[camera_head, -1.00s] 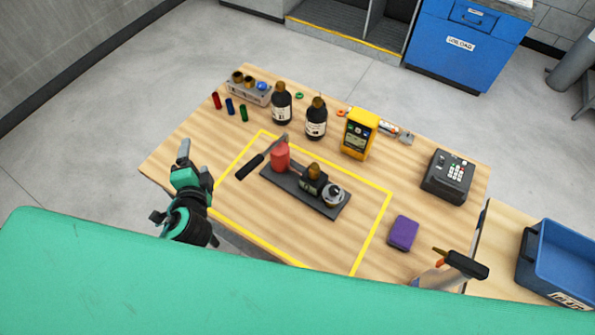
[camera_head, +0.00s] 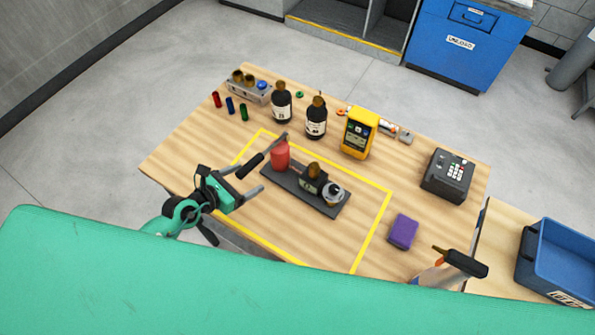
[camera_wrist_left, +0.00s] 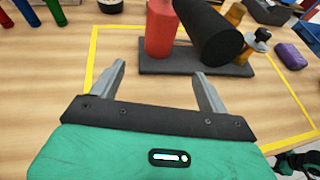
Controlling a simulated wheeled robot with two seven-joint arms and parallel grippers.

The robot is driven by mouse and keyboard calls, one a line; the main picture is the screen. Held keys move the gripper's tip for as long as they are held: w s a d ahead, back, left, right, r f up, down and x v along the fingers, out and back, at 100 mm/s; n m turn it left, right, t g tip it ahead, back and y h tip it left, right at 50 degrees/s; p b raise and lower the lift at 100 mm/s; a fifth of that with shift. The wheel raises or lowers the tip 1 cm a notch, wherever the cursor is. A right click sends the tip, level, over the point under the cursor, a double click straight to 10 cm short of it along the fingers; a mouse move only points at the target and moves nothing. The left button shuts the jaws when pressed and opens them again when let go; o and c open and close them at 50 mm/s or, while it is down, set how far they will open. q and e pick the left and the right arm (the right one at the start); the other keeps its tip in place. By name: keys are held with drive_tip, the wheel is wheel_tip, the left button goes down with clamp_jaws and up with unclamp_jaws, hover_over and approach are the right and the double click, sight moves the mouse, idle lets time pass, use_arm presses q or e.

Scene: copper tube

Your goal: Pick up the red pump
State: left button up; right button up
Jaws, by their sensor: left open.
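The red pump (camera_head: 280,156) is a red cylinder with a black-gripped lever (camera_head: 250,166) slanting out to the left. It stands on a dark base plate (camera_head: 316,204) within the yellow outline. In the left wrist view the red body (camera_wrist_left: 159,28) is ahead of the fingers and the thick black grip (camera_wrist_left: 207,33) projects toward the camera. My left gripper (camera_head: 252,177) is open and empty, left of the pump and near the grip. Both fingers (camera_wrist_left: 159,72) show apart in the wrist view. A teal and black part at that view's lower right edge may be my right arm; its jaws are unclear.
A gauge (camera_head: 309,185) and a metal fitting (camera_head: 332,193) share the plate. A purple block (camera_head: 403,232) lies front right. The table's front middle is clear.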

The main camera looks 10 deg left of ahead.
sight(273, 162)
use_arm(q)
drive_tip(key=p+x, duration=0.1)
drive_tip(key=x, duration=0.7)
drive_tip(key=shift+r, duration=0.2)
drive_tip(key=shift+w+d+f, duration=0.2)
drive_tip(key=shift+w+d, duration=0.05)
drive_tip(key=shift+w, duration=0.15)
drive_tip(key=shift+p+x, duration=0.5)
drive_tip(key=shift+x, duration=1.65)
clamp_jaws()
drive_tip(key=shift+w+r, duration=0.15)
drive_tip(key=shift+r, duration=0.05)
